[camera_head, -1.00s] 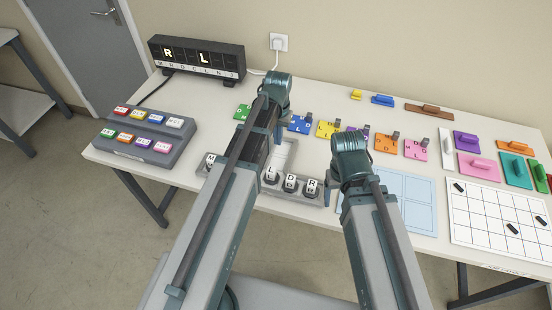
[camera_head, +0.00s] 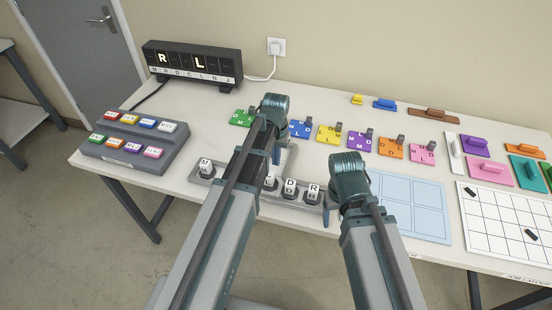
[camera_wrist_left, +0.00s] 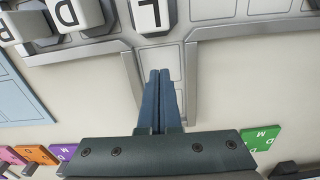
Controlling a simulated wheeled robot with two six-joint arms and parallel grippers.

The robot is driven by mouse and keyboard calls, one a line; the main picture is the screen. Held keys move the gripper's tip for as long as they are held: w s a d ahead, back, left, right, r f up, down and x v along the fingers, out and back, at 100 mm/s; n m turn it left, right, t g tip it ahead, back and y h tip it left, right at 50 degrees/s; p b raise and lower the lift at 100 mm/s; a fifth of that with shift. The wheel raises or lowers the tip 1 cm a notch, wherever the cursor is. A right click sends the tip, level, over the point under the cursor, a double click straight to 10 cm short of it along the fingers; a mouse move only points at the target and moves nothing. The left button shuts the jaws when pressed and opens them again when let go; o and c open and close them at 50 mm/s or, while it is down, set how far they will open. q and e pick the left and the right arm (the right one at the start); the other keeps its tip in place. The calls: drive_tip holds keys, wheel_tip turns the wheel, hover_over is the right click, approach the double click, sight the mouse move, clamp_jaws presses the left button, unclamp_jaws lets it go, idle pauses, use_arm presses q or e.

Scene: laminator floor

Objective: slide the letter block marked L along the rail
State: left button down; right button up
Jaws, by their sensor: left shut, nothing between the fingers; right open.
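The block marked L (camera_wrist_left: 152,14) stands in the grey rail (camera_wrist_left: 120,45) at the top of the left wrist view, where a side channel meets the main row.
Block D (camera_head: 290,188) and block R (camera_head: 313,192) stand right of L, and block M (camera_head: 205,167) at the left end. A lit display (camera_head: 192,64) shows R and L. Coloured letter plates (camera_head: 327,134) line up behind. A button panel (camera_head: 135,143) stands left.

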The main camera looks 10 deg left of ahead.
sight(270, 174)
use_arm(q)
wheel_tip(270, 174, down, 2)
drive_tip(key=shift+f+b, duration=0.1)
drive_tip(key=shift+b, duration=0.45)
use_arm(e)
wheel_tip(270, 174, down, 2)
drive_tip(key=shift+f, duration=0.1)
use_arm(q)
drive_tip(key=s, duration=0.1)
drive_tip(key=s+r+p, duration=0.1)
drive_tip(key=s, duration=0.1)
drive_tip(key=shift+s+a, duration=0.15)
use_arm(e)
drive_tip(key=shift+r, duration=0.45)
use_arm(q)
drive_tip(key=shift+s, duration=0.4)
drive_tip(key=shift+s+a, duration=0.1)
drive_tip(key=shift+s, duration=0.8)
drive_tip(key=shift+w, duration=0.1)
drive_tip(key=shift+w, duration=0.1)
